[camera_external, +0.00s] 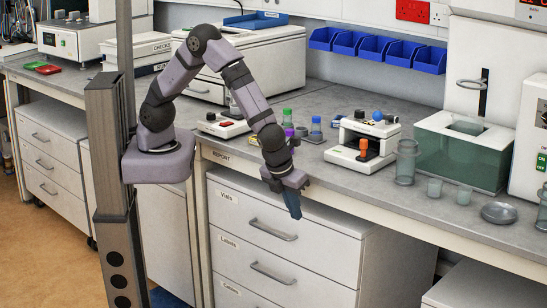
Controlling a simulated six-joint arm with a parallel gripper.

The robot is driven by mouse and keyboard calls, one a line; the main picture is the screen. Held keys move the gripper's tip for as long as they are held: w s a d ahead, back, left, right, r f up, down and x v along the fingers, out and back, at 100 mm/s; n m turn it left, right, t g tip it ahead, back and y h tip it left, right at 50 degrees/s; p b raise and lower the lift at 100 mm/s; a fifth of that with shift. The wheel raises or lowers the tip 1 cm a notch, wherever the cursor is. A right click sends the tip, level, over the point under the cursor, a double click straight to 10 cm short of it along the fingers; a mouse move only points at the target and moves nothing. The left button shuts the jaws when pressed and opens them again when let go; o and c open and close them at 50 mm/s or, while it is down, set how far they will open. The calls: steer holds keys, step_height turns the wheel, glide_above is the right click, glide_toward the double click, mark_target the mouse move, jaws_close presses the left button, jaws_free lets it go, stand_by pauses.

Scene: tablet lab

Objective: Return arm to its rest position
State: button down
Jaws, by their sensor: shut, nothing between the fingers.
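My gripper (293,205) hangs at the front edge of the bench, in front of the top drawer marked "Vials". Its fingers are together and point down, with nothing in them. My arm bends up from its mount on the dark upright column, over the bench edge and down again to the gripper. The gripper is clear of the things on the bench top.
The grey bench (440,232) runs behind my gripper. Drawers (285,232) lie below. The floor at left is clear.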

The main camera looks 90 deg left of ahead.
steer(key=s+a+n+g, duration=0.3)
steer(key=s+n, duration=0.5)
steer(key=n, duration=0.1)
steer(key=s+a+n+g, duration=0.2)
steer(key=s+a+n, duration=0.2)
steer(key=s+n, duration=0.55)
steer(key=w+a+r+n+t+h+p, duration=0.1)
steer(key=a+r+n+h+p, duration=0.2)
steer(key=a+r+n, duration=0.5)
steer(key=shift+a+r+t+p, duration=0.4)
steer(key=shift+a+r+p, duration=0.3)
steer(key=shift+a+r, duration=0.8)
steer(key=shift+d+r+n, duration=0.1)
steer(key=shift+n, duration=0.15)
